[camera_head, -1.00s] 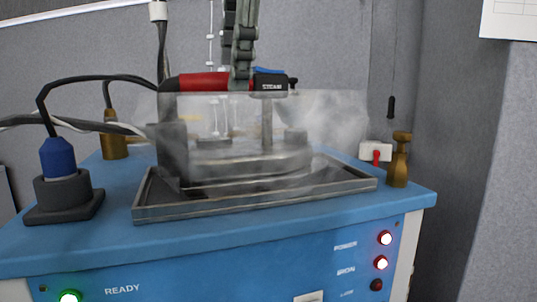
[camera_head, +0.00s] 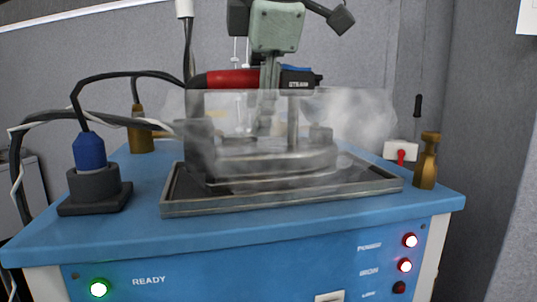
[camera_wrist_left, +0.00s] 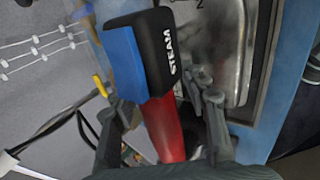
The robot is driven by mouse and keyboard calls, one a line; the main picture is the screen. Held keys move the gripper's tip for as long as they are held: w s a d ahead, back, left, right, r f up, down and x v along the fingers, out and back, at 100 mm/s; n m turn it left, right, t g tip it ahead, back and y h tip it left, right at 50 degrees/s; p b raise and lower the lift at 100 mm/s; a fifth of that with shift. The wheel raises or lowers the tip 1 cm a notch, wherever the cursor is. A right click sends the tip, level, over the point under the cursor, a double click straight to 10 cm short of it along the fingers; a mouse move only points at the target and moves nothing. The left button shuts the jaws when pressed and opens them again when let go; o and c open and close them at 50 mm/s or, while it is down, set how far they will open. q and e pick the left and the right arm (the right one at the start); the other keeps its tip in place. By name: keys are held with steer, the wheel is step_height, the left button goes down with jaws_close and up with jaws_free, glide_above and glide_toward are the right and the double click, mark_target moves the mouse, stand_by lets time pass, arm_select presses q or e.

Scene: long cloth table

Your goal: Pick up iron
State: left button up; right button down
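My left gripper (camera_head: 266,118) comes down over the handle from above. In the left wrist view, the red handle (camera_wrist_left: 163,125) lies between the fingers of my left gripper (camera_wrist_left: 160,110), with gaps visible on both sides, so it looks open. The fingertips are partly hidden by the handle and steam. My right gripper is not in view.
The tray sits on a blue cabinet (camera_head: 250,225) with lit buttons. A blue plug in a black socket (camera_head: 95,190) stands at left, with cables running to the iron.

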arm_select(q)
jaws_close()
steer(key=shift+r, duration=0.2)
